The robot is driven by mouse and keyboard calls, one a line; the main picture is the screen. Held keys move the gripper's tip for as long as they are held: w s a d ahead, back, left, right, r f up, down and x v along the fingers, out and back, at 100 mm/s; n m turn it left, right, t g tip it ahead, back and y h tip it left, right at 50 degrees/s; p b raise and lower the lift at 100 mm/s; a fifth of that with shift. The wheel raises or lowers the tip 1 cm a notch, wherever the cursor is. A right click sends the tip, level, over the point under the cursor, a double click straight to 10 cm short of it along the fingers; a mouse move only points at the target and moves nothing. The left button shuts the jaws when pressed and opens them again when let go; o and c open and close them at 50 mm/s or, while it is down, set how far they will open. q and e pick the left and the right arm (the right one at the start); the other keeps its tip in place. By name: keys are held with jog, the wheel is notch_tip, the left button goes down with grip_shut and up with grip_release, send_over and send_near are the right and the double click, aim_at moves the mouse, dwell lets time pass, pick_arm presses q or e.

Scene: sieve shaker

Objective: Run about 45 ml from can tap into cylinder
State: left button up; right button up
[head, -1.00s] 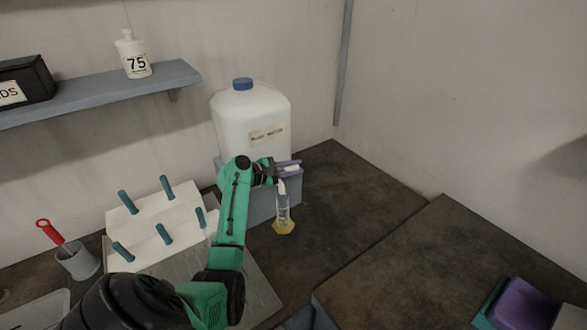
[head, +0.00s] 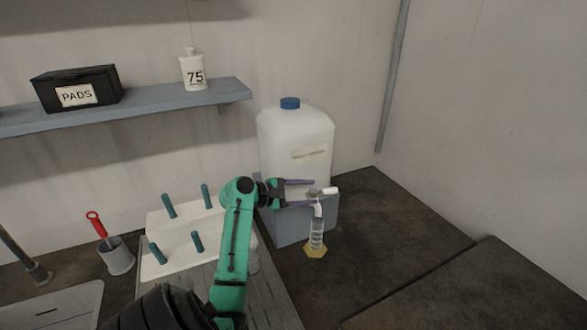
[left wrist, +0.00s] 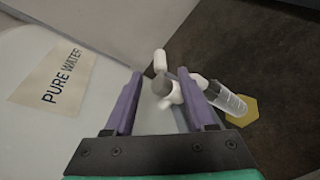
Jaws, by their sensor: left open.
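The white can (head: 292,135) with a blue cap stands on a grey block. Its white tap (head: 319,208) is low at the front, with the handle (head: 331,191) pointing right. The tap also shows in the left wrist view (left wrist: 172,92), between my jaws. The clear cylinder (head: 317,235) stands upright on its yellow base below the spout; it also shows in the left wrist view (left wrist: 229,99). I cannot tell its water level or whether water runs. My left gripper (head: 313,193) is open, its purple fingers on either side of the tap. My right gripper is out of view.
A white rack (head: 180,245) with teal pegs is left of my arm. A grey cup (head: 117,257) holds a red-handled tool. The shelf (head: 150,108) bears a PADS box (head: 77,88) and a bottle marked 75 (head: 193,72). The counter right of the cylinder is clear.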

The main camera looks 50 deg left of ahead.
aim_at(323, 191)
pick_arm(q)
jog(key=v, duration=0.5)
jog(key=shift+b, duration=0.3)
jog(key=shift+a+f, duration=0.1)
jog(key=c, duration=0.3)
jog(key=b+x, duration=0.2)
jog(key=x, duration=0.4)
jog(key=b+x, duration=0.3)
jog(key=x, duration=0.3)
jog(key=shift+w+a, duration=0.1)
jog(key=shift+w, duration=0.3)
jog(key=shift+w+f, duration=0.25)
jog(key=shift+w, duration=0.1)
grip_shut()
